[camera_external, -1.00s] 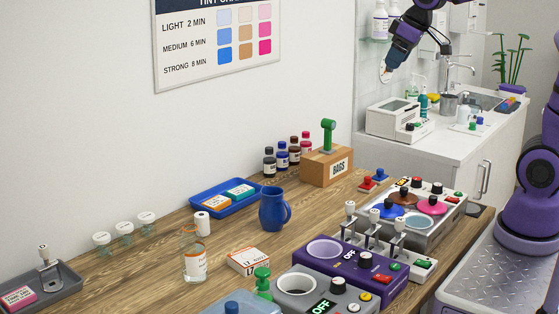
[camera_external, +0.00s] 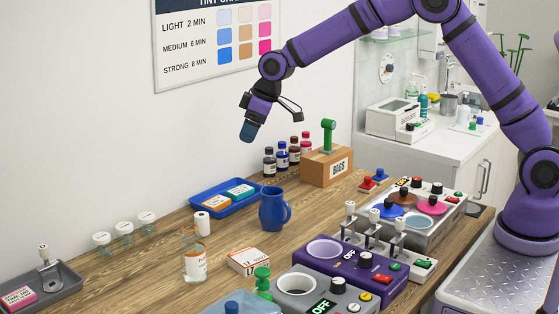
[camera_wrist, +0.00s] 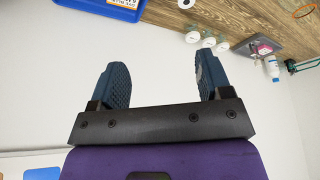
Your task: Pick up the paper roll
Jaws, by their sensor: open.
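The paper roll (camera_external: 202,225) is a small white cylinder standing upright on the wooden table, behind the glass jar (camera_external: 195,264) with an orange rim and printed label. A white round end at the top edge of the wrist view looks like the paper roll (camera_wrist: 186,3); it is partly cut off. My gripper (camera_external: 248,134) hangs in the air above the back of the table, well above the roll and to its right, tilted downward. In the wrist view my gripper (camera_wrist: 163,82) has its two blue fingers wide apart with nothing between them.
A blue tray (camera_external: 205,190) with small boxes lies behind the roll, and a blue jug (camera_external: 272,210) stands to its right. Several lidded jars (camera_external: 125,230) stand to the left. A box (camera_external: 247,262) lies in front. The wall (camera_external: 90,120) is close behind.

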